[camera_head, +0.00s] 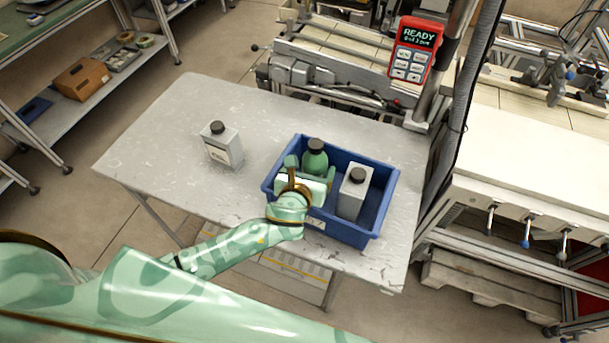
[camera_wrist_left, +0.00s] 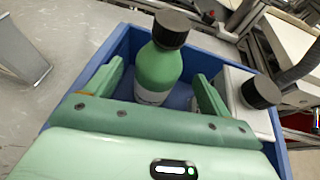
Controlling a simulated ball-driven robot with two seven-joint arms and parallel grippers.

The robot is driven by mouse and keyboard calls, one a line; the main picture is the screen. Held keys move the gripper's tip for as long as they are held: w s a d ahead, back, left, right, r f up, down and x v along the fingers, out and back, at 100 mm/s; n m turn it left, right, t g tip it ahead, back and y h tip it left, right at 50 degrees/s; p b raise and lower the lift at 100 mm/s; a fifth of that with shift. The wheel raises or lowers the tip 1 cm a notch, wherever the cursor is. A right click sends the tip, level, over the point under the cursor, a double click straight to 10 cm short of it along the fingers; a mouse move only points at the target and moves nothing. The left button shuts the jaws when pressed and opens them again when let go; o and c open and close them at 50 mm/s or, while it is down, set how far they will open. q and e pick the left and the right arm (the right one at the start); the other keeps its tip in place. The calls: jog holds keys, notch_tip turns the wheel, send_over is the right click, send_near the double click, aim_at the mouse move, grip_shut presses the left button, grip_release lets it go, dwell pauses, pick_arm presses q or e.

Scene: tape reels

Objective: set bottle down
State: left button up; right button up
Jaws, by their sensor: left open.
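A green bottle with a black cap (camera_head: 315,158) stands upright in the blue bin (camera_head: 378,210), in its left part. My left gripper (camera_head: 306,170) is over the bin's left part with its fingers on either side of the bottle. The left wrist view shows the green bottle (camera_wrist_left: 158,72) between two open fingers (camera_wrist_left: 158,88), with gaps beside it. The bottle's lower part is partly hidden by the gripper in the head view. My right gripper is not in view.
A grey bottle with a black cap (camera_head: 353,193) stands in the bin's right part. Another grey bottle (camera_head: 222,146) stands on the grey table (camera_head: 150,150), left of the bin. The table's left side is clear. A red handheld panel (camera_head: 415,50) hangs behind the table.

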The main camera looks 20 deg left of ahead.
pick_arm(q)
jog(key=v, duration=0.6)
jog(key=shift+s+r+p, duration=0.2)
jog(key=shift+s+p, duration=0.2)
jog(key=shift+p, duration=0.05)
